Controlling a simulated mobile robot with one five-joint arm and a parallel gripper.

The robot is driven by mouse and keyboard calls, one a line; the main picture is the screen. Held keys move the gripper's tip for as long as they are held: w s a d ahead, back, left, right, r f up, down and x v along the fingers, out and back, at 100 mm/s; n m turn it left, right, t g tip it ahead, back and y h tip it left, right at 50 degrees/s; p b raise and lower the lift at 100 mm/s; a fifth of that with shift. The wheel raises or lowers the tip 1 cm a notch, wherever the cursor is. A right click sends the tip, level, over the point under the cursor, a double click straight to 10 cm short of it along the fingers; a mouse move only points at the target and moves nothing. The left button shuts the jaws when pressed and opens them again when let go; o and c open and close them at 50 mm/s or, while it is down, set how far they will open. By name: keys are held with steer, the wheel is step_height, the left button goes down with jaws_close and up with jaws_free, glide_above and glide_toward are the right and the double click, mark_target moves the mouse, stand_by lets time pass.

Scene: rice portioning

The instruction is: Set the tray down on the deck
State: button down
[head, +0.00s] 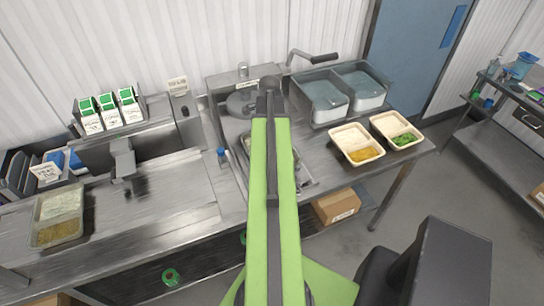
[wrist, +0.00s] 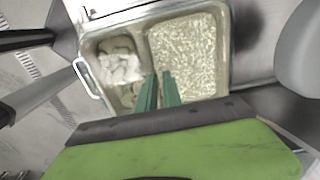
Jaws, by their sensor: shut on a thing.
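In the wrist view, a beige tray (wrist: 227,60) with two compartments lies under and beyond my gripper (wrist: 158,88). Its left compartment holds white lumps over paler pieces, and its right one a pale, grain-like fill. My gripper's green fingers are close together at the tray's near middle, by the divider, shut on the tray. The exact contact is hidden. In the head view, my green arm covers the gripper and most of the tray; a rim (head: 246,148) shows left of the arm. The steel deck (head: 165,195) is bare left of the arm. Whether the tray touches a surface, I cannot tell.
Two food containers (head: 357,146) (head: 396,131) sit on the right. Two clear-walled bins (head: 322,98) stand behind them. Several cartons (head: 108,110) stand at back left. A cardboard box (head: 337,206) is below.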

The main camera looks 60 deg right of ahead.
steer(key=shift+r+p, duration=1.3)
steer(key=shift+r, duration=0.15)
steer(key=shift+r, duration=0.15)
